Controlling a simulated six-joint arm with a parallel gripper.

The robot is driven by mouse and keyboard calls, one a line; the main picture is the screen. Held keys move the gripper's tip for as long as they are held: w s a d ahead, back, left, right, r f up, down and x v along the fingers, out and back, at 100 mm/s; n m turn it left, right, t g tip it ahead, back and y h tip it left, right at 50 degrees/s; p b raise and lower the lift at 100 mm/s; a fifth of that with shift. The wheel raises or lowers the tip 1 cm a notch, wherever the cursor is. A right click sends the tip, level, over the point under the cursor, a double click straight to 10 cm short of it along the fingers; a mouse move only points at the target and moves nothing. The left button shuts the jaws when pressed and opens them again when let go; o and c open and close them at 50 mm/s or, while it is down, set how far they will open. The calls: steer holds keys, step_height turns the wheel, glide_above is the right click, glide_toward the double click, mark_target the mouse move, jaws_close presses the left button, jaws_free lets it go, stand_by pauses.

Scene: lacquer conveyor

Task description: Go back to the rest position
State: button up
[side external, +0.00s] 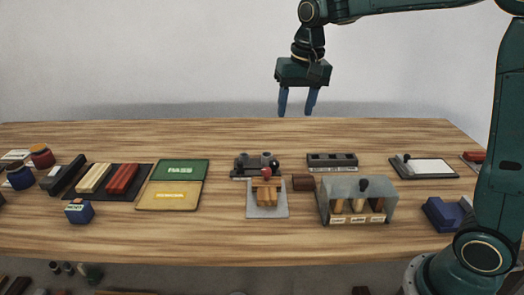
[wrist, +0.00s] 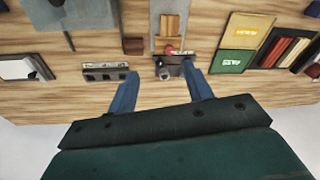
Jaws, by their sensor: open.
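My gripper (side external: 297,113) is open, with its two blue fingers apart and nothing between them. It hangs high over the far edge of the wooden table (side external: 230,225), fingers pointing down. In the wrist view my gripper (wrist: 160,82) shows its blue fingers spread, with the table and its objects beyond. No object touches the fingers in either view.
Below stand a dark fixture (side external: 255,165), a light plate with wooden pieces (side external: 280,212), a grey slotted block (side external: 332,161) and a grey housing (side external: 341,187). Green PASS (side external: 180,170) and yellow (side external: 168,196) mats lie left. The air around my gripper is clear.

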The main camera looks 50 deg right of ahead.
steer(key=s+a+n+t, duration=0.1)
steer(key=s+n, duration=0.2)
steer(key=s, duration=0.9)
steer(key=s+a+f+n+t, duration=0.1)
steer(key=s+n+t, duration=0.1)
steer(key=s, duration=1)
steer(key=shift+s+a+f+n+t, duration=0.15)
steer(key=shift+s+a+n+t, duration=0.15)
steer(key=shift+n, duration=0.2)
